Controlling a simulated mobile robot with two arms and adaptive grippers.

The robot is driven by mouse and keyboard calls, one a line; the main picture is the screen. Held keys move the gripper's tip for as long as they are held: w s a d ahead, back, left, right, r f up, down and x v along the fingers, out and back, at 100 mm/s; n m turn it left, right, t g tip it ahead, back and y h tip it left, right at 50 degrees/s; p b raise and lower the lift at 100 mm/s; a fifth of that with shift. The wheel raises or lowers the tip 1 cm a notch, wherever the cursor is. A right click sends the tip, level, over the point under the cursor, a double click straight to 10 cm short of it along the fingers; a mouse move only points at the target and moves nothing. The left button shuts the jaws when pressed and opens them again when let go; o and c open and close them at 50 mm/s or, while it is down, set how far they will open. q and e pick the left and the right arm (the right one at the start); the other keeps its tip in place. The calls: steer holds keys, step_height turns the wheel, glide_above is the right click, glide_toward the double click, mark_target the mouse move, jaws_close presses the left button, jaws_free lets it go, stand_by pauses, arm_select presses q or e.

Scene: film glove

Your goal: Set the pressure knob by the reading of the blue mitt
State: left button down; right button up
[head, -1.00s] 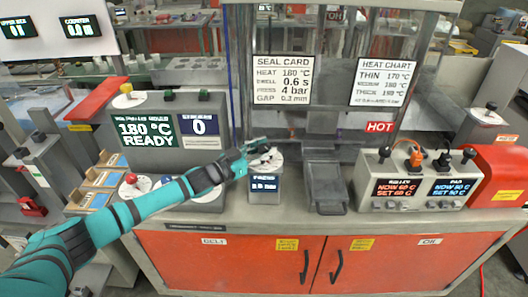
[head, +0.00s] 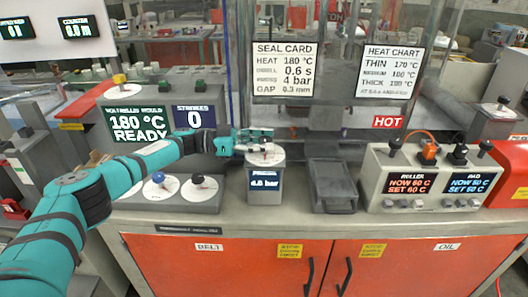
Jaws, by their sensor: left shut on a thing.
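The pressure unit (head: 265,186) is a grey box with a round white dial on top and a small dark display. The display reads about 4 bar; its last digit is blurred. My left gripper (head: 262,144) comes in from the left and is shut on the pressure knob (head: 265,149) at the dial's middle. The fingers partly cover the knob and dial. The seal card (head: 284,70) behind lists heat 180 °C, 0.6 s, 4 bar and gap 0.3 mm. No blue mitt can be made out. My right gripper is not in view.
Left stands a panel (head: 135,124) reading 180 °C READY, with blue and black knobs below. A grey tray (head: 332,178) lies just right of the pressure unit. Further right is the roller and pad control box (head: 432,160). A HOT sign (head: 388,122) hangs behind.

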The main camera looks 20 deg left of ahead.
arm_select(q)
steer(key=shift+g, duration=0.3)
steer(key=c, duration=0.9)
jaws_free()
steer(key=shift+o, duration=0.2)
steer(key=v, duration=1.2)
